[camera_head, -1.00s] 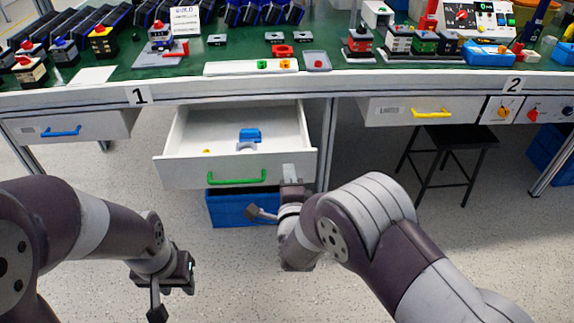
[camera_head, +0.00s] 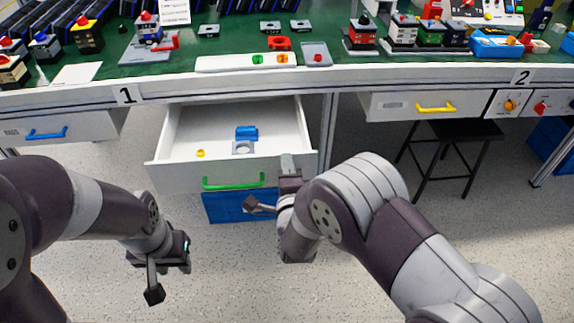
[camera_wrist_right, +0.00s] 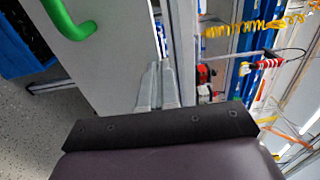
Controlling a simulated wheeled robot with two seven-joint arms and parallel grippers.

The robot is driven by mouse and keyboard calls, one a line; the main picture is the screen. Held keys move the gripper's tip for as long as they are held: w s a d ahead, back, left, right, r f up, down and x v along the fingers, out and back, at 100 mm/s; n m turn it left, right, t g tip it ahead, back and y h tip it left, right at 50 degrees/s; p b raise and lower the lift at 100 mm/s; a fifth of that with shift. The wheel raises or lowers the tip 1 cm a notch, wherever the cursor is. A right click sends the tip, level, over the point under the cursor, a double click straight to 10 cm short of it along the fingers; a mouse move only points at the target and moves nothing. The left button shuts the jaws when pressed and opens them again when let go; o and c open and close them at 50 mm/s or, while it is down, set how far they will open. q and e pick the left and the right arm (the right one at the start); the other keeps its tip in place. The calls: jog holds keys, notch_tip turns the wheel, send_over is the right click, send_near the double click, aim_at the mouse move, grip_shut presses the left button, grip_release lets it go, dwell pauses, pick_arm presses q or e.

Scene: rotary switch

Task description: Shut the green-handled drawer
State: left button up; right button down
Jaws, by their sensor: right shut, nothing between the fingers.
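The green-handled drawer (camera_head: 164,172) stands open below the bench, its green handle (camera_head: 234,182) across its front. Inside are a blue block (camera_head: 246,132), a grey piece (camera_head: 243,147) and a small yellow piece (camera_head: 200,153). My right gripper (camera_head: 287,161) is shut and empty at the right end of the drawer front; I cannot tell whether it touches. In the right wrist view its closed fingers (camera_wrist_right: 157,85) lie by the edge of the white drawer front (camera_wrist_right: 105,55), with the green handle (camera_wrist_right: 66,20) at upper left. My left gripper (camera_head: 172,258) is low at left, away from the drawer; its fingers are unclear.
A blue bin (camera_head: 238,206) stands on the floor under the drawer. A blue-handled drawer (camera_head: 60,130) is to the left and a yellow-handled drawer (camera_head: 415,106) to the right. A bench leg (camera_head: 326,130) rises just right of the open drawer. A black stool (camera_head: 460,131) stands further right.

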jog(key=w+b, duration=0.7)
jog(key=w, duration=1.2)
jog(key=shift+b, duration=0.3)
